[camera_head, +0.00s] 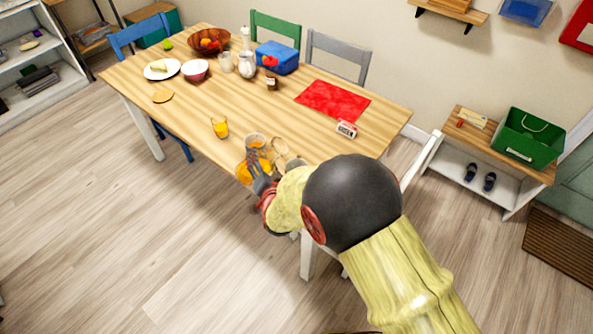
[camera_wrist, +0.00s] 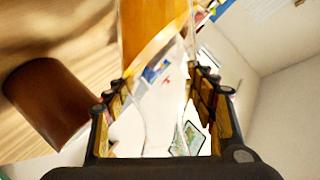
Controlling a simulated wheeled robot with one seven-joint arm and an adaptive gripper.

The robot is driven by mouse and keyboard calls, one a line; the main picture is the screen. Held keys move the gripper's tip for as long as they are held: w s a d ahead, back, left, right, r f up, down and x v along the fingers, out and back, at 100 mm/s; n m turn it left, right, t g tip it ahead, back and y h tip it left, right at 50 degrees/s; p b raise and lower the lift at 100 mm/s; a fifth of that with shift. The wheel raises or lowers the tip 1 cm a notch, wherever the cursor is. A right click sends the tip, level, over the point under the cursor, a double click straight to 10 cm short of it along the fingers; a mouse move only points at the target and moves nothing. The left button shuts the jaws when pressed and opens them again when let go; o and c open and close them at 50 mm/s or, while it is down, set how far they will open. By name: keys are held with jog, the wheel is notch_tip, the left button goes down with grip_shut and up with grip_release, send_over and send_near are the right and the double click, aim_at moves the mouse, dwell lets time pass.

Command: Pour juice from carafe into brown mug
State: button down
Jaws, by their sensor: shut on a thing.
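A clear glass carafe (camera_head: 256,143) with orange juice is held at the near edge of the table. In the wrist view, the carafe's orange juice (camera_wrist: 150,25) fills the top middle, with clear glass below it between the fingers. My gripper (camera_head: 262,182) is shut on the carafe; the fingers (camera_wrist: 165,100) stand on both sides of the clear glass. The exact grip point and the carafe's tilt are hard to tell. A brown mug (camera_wrist: 48,100) is at the left of the wrist view, beside the carafe and apart from it. In the head view I cannot make it out surely.
A small glass of juice (camera_head: 219,128) stands left of the carafe on the wooden table (camera_head: 190,105). A red mat (camera_head: 333,100) and a small white box (camera_head: 347,130) lie to the right. Bowls, a plate, jars and a blue box (camera_head: 277,57) crowd the far side.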

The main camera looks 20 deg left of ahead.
jog(key=shift+a+f+m+y+b, duration=0.3)
jog(key=shift+f+m+y+b, duration=0.35)
jog(key=shift+m+b, duration=0.35)
jog(key=shift+a+r+m+t+y, duration=0.15)
jog(key=shift+r+m+t+y, duration=0.2)
jog(key=shift+r+m, duration=0.25)
jog(key=shift+s+r+m+y, duration=0.1)
jog(key=shift+r+m+y, duration=0.2)
jog(key=shift+r+m, duration=0.45)
jog(key=shift+f+m+b, duration=0.25)
jog(key=shift+b, duration=0.4)
jog(key=shift+t, duration=0.25)
jog(key=shift+d+r+m+b, duration=0.1)
jog(key=shift+d+m+b, duration=0.4)
jog(key=shift+b, duration=0.6)
jog(key=shift+d+r+m+t+y+b, duration=0.1)
jog(key=shift+r+m+t+y+b, duration=0.2)
jog(key=shift+r+m+b, duration=0.25)
dwell(1.1)
jog(key=shift+f, duration=0.2)
